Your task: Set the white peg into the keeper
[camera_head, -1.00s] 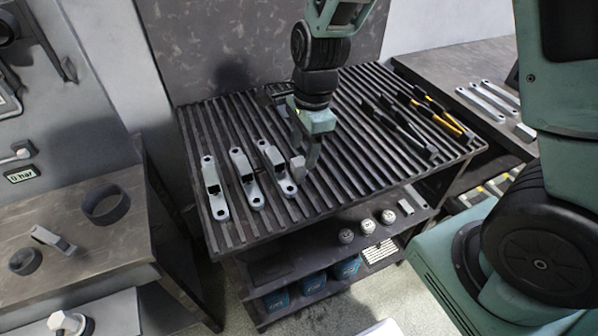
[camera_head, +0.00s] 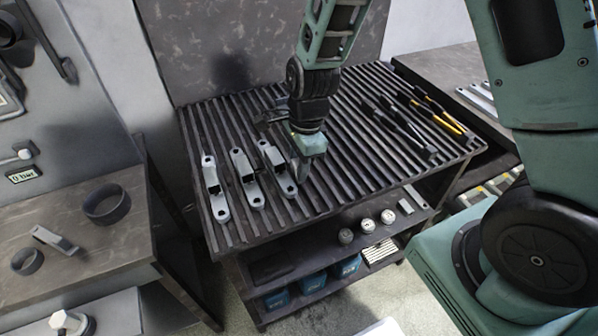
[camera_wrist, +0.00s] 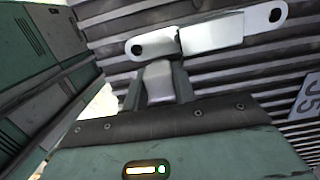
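My gripper (camera_wrist: 158,88) is shut on the white peg (camera_wrist: 158,80), a pale block between its two dark fingers in the wrist view. Just beyond it lies a pale grey bracket (camera_wrist: 215,34) with a hole at each end and a raised middle, which looks like the keeper. I cannot tell whether peg and bracket touch. In the head view my gripper (camera_head: 303,170) points down just right of the rightmost bracket (camera_head: 284,183); the peg is largely hidden there. Two similar brackets, a middle one (camera_head: 251,191) and a left one (camera_head: 220,206), lie beside it.
The brackets lie on a dark slatted bench top (camera_head: 330,190). Yellow-and-black handled tools (camera_head: 440,118) lie at its right. Small round parts (camera_head: 367,224) and blue bins (camera_head: 313,282) sit on shelves below. A side bench (camera_head: 80,225) with black rings stands at left.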

